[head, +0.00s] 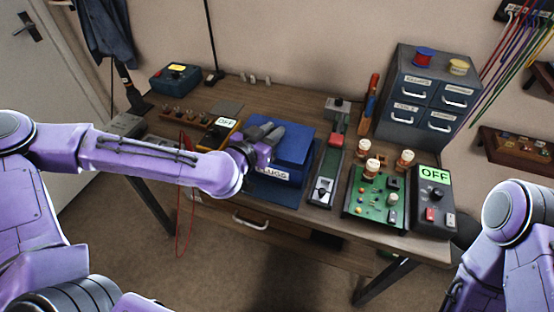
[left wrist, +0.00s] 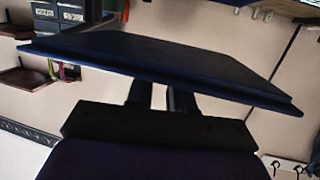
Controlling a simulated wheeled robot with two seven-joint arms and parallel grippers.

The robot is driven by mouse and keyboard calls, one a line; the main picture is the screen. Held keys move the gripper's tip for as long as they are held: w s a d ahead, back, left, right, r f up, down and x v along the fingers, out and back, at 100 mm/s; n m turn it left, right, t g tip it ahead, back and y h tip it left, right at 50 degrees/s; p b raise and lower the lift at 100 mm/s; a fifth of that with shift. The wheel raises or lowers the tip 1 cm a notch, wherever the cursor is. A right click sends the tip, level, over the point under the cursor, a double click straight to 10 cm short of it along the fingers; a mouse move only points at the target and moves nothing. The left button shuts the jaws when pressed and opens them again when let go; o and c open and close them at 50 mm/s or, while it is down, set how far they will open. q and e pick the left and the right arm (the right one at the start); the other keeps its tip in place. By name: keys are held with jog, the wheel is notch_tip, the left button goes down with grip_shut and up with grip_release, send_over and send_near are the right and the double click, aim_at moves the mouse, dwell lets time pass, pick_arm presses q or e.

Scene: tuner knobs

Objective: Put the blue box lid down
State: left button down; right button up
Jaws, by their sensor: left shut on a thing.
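The blue box lid (head: 291,142) is a dark blue slab at the box in the middle of the table. In the left wrist view the lid (left wrist: 160,62) spans the frame in front of the fingers. My left gripper (head: 268,138) is shut on the lid; its fingers (left wrist: 161,97) meet the lid's near side. The blue box has a white label (head: 273,173) reading "LUGS", its first letter hidden by my wrist. The gripper and arm hide part of the box, and I cannot tell whether lid and box touch. My right gripper is out of view.
Right of the box are a grey device with a red block (head: 327,170), a green circuit board (head: 376,195) and a black OFF meter (head: 432,205). A yellow OFF meter (head: 217,135) is to the left. A drawer cabinet (head: 425,95) stands behind. Free table is scarce.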

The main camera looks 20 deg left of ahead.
pick_arm(q)
jog(key=w+f+b, duration=0.1)
jog(key=f, duration=0.1)
jog(key=w+f+b, duration=0.1)
jog(key=w+f, duration=0.1)
jog(key=shift+d, duration=0.15)
jog(key=f+b, duration=0.2)
jog(key=shift+w+f+b, duration=0.25)
jog(key=shift+f+b, duration=0.15)
jog(key=c, duration=1)
grip_release()
jog(key=shift+f, duration=0.1)
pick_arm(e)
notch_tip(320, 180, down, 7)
